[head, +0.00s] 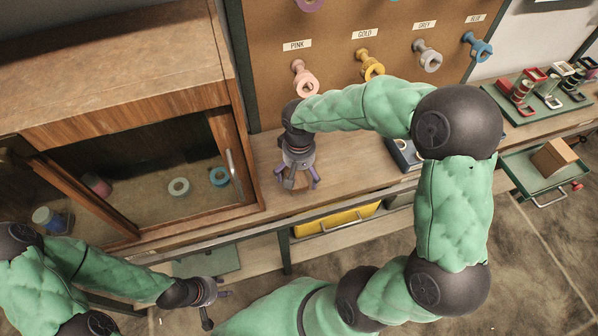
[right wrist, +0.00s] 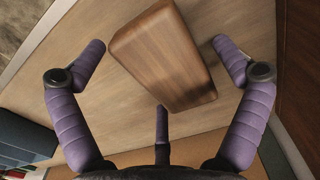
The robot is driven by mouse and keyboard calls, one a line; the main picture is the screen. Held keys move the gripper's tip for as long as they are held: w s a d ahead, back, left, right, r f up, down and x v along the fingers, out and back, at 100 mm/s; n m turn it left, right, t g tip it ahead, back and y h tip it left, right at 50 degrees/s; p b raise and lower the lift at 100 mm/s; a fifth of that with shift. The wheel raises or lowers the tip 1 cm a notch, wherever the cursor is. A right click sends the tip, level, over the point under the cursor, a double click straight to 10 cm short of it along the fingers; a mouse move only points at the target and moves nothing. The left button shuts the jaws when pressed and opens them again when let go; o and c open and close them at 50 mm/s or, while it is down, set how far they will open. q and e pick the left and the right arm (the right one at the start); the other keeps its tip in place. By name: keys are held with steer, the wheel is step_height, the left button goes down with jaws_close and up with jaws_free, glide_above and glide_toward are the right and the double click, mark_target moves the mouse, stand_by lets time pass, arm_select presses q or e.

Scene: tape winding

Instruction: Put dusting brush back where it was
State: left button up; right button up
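A wooden block with rounded edges (right wrist: 165,58) lies on the workbench under my right gripper. It may be the dusting brush; no bristles show. In the right wrist view my right gripper (right wrist: 160,80) is open, with its purple fingers spread around the block and apart from it. In the head view the right gripper (head: 297,181) points down over the bench and largely hides the block. My left gripper (head: 218,306) is at the lower left, in front of the bench; its fingers look spread and empty.
A wooden cabinet (head: 120,110) with tape rolls inside stands left on the bench (head: 350,165). Behind is a pegboard (head: 345,25) with labelled tape holders. A green tray (head: 530,105) of spools is at the right. Below are a yellow bin (head: 335,218) and an open green drawer (head: 535,180).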

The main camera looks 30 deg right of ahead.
mark_target(299, 173)
step_height(299, 173, up, 12)
steer(key=p, duration=0.4)
steer(key=shift+r, duration=0.2)
steer(key=shift+f, duration=0.1)
